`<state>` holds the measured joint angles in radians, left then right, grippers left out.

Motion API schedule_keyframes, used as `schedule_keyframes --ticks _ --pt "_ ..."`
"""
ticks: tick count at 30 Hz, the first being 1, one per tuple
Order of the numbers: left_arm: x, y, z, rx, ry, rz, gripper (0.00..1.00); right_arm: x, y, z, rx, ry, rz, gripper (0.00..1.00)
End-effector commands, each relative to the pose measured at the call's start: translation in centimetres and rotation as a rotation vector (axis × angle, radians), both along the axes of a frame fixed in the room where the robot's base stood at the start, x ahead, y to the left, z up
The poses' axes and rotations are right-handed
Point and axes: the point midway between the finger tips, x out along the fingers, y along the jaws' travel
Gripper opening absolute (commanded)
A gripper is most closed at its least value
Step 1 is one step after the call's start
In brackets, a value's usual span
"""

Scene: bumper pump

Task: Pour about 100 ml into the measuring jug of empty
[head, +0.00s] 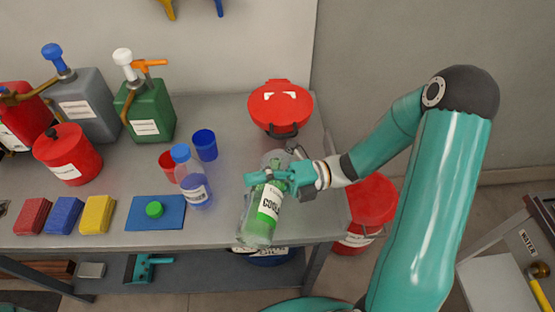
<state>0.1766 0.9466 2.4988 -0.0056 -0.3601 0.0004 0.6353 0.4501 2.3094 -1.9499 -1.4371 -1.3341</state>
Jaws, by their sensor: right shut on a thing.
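My right gripper (268,180) is shut on a clear bottle (262,228) with a green and white label that begins "COOL". The bottle is tilted near the table's front edge, its lower part toward the viewer. A clear rounded shape (274,158) shows just behind the gripper; I cannot tell whether it is the measuring jug or part of the bottle. The gripper and bottle hide much of that spot, and the liquid level cannot be read. A green cap (154,209) lies on a blue mat (172,222). My left gripper is not in view.
A clear blue-capped bottle (194,184), a blue cup (205,144) and a red cup (170,161) stand left of the held bottle. Jerrycans (148,112), a red can (66,160) and coloured blocks (64,215) fill the left.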

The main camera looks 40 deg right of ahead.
Motion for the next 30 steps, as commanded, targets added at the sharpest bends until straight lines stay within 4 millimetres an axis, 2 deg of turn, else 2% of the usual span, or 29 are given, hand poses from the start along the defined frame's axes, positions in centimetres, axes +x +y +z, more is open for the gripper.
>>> schedule_keyframes --ticks 23,29,30 --pt "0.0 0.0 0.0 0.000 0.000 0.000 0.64 0.0 0.0 0.1 0.012 0.012 0.000 0.10" --pt "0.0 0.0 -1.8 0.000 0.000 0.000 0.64 -1.1 1.0 -4.0 -0.267 -0.249 0.008 0.10" --pt "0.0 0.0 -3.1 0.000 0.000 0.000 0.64 -0.8 0.8 -4.7 -0.288 -0.272 0.005 0.10"
